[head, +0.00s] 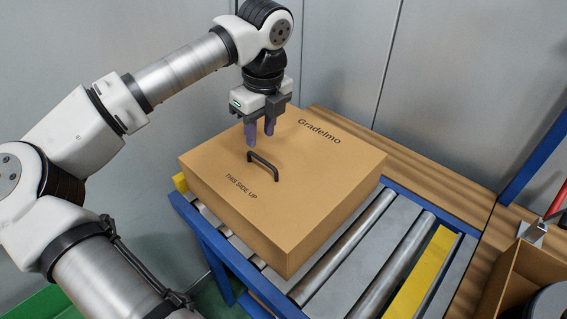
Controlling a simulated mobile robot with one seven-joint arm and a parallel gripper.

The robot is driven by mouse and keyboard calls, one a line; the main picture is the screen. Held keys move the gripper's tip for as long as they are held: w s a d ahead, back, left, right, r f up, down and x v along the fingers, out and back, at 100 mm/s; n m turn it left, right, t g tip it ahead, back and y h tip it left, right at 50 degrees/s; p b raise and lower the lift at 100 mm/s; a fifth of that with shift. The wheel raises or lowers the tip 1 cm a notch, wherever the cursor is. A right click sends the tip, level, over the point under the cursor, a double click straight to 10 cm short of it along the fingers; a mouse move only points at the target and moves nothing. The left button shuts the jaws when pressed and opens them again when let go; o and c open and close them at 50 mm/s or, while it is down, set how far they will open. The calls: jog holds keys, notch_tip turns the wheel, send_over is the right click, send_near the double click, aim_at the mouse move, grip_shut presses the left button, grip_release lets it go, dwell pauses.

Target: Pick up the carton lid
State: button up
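The carton lid (325,170) is a flat brown cardboard top printed "Gradelmo" and "THIS SIDE UP". It sits on the carton on a roller conveyor. A dark handle (263,165) stands up from the middle of the lid. My gripper (259,138) points down above the lid, just behind and above the handle in the head view. Its two purple fingers are apart with a small gap, and nothing shows between them. The exact height of the fingertips over the lid is hard to tell. The seam between lid and carton body cannot be made out.
The roller conveyor (343,246) has a blue frame and a yellow strip (423,273) to the right of the carton. An open cardboard box (510,277) with dark round parts stands at the lower right. Grey wall panels (340,50) rise behind.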

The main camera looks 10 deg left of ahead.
aim_at(262, 159)
jog(key=shift+w+a+f+p, duration=0.15)
jog(key=shift+f+p, duration=0.3)
jog(key=shift+f, duration=0.75)
jog(key=shift+w+d+f+p, duration=0.15)
jog(key=shift+f+p, duration=0.3)
jog(key=shift+f, duration=0.7)
jog(key=shift+w+a+f+p, duration=0.15)
jog(key=shift+f+p, duration=0.3)
jog(key=shift+f, duration=0.75)
jog(key=shift+c, duration=0.2)
grip_shut()
